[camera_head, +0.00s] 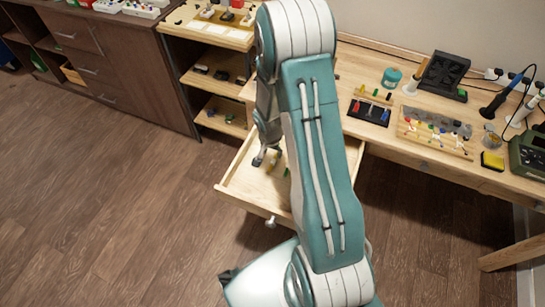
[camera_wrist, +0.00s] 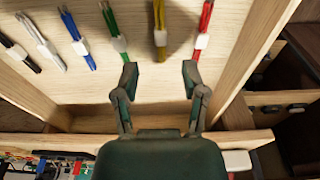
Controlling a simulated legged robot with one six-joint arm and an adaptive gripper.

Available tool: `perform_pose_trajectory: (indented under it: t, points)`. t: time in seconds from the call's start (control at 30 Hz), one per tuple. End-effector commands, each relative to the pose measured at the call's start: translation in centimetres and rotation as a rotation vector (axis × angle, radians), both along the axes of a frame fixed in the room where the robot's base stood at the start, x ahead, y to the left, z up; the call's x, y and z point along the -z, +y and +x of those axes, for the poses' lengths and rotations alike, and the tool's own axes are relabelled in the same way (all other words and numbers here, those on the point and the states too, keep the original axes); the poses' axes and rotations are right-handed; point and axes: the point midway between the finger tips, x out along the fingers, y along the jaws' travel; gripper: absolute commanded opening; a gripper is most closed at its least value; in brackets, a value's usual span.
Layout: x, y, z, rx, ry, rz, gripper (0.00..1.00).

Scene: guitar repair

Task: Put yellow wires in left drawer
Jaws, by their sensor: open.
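The yellow wires (camera_wrist: 160,18), tied with a white band, lie on the floor of the open wooden drawer (camera_wrist: 262,70) in the wrist view. They lie in a row between the green wires (camera_wrist: 112,20) and the red wires (camera_wrist: 206,18). My gripper (camera_wrist: 160,72) is open and empty, its two fingertips apart, in line with the yellow wires and just short of their banded end. In the head view the drawer (camera_head: 238,195) is pulled out beneath the workbench. My gripper (camera_head: 267,158) is low in it, and my arm hides much of the drawer.
Blue wires (camera_wrist: 76,38), white wires and dark wires also lie in the drawer. The workbench (camera_head: 400,135) holds a black tool tray (camera_head: 369,111), a parts board (camera_head: 435,130) and soldering gear. A dark cabinet (camera_head: 110,65) stands left. Open wooden floor lies in front.

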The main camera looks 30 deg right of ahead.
Motion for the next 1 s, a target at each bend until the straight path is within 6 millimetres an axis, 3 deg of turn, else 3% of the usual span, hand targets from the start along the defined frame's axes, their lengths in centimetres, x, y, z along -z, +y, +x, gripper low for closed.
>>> perform_pose_trajectory:
  t: [0.2,0.43,0.53,0.77,1.0]
  points:
    - [-3.7,0.3,-0.2,0.0,-0.003,-0.001,0.56]
    - [-5.5,0.6,-0.3,-0.004,-0.002,-0.001,0.56]
    - [-7.4,0.9,-0.3,-0.033,-0.018,-0.008,0.56]
    - [-16.1,3.1,-1.3,-0.197,-0.084,-0.042,0.56]
    - [-24.1,5.9,-4.4,-0.386,-0.152,-0.076,0.56]
